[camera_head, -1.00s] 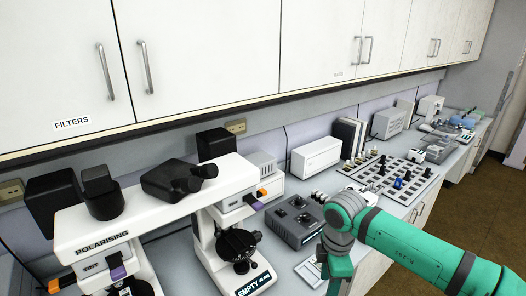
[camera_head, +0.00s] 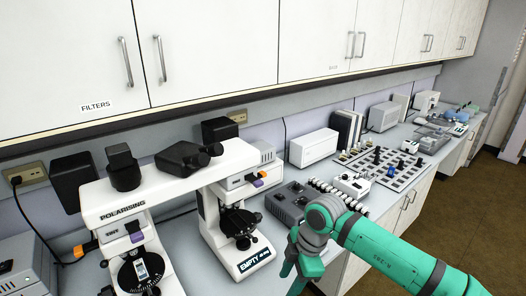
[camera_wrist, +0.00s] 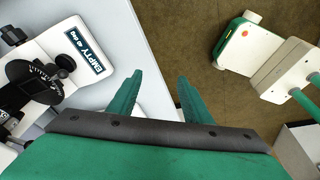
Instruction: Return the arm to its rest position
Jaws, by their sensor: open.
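My arm (camera_head: 380,245) is green with grey joints and reaches in from the lower right in the head view, in front of the bench edge. My gripper (camera_wrist: 157,97) shows in the wrist view with its two green fingers apart and nothing between them. It hangs over the bench's front edge, with pale bench top to the left and brown floor to the right. In the head view the fingertips are out of frame at the bottom.
A two-headed white microscope (camera_head: 150,185) marked POLARISING and EMPTY stands on the bench (camera_head: 185,228). A dark grey control box (camera_head: 290,200) and a tray of small pieces (camera_head: 392,168) lie to the right. Wall cabinets (camera_head: 220,45) hang above. Brown floor (camera_head: 470,215) is open at right.

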